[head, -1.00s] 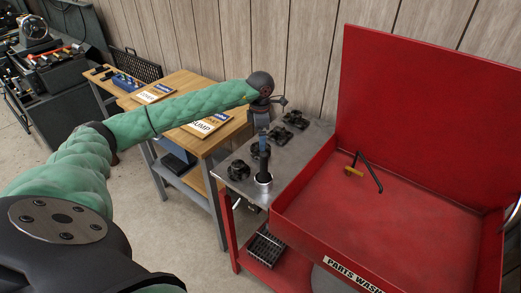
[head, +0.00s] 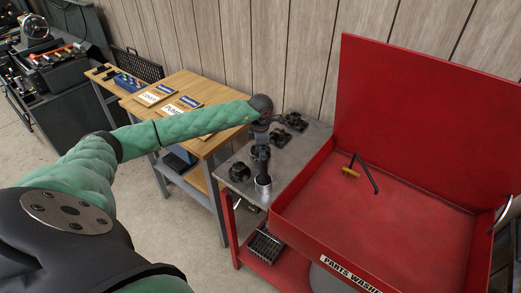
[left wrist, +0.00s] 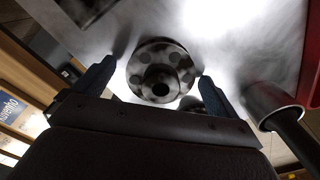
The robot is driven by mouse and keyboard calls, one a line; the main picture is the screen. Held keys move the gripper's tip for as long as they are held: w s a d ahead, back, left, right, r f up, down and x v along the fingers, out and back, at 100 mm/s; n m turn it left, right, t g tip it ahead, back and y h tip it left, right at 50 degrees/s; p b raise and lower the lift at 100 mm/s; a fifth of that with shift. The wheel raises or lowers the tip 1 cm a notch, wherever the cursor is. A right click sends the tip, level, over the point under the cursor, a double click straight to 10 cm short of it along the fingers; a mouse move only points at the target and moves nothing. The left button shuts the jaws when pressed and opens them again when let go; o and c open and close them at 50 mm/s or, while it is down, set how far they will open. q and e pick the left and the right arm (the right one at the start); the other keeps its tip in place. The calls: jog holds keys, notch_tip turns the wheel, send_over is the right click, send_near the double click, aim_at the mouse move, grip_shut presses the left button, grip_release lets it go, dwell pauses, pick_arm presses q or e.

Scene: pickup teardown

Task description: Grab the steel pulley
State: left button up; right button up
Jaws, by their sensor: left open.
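A dark steel pulley (left wrist: 160,72) with a round hub and a ring of holes shows in the left wrist view, between the finger tips and apart from them. My left gripper (left wrist: 157,70) is open and empty above the metal top. In the head view my left gripper (head: 262,152) points down over the metal top, beside a pale cup (head: 263,183). Dark round parts stand on that top, one at its left (head: 239,171) and others behind the gripper (head: 295,121). I cannot tell which of these is the pulley in the wrist view. My right gripper is not in view.
A wooden bench (head: 205,85) with labelled boards stands behind left. The cup, holding a dark rod, is close to the gripper's right in the wrist view (left wrist: 272,98).

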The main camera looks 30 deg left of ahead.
pick_arm(q)
jog(key=shift+f, duration=0.1)
jog(key=c, duration=1.3)
jog(key=shift+c, duration=0.2)
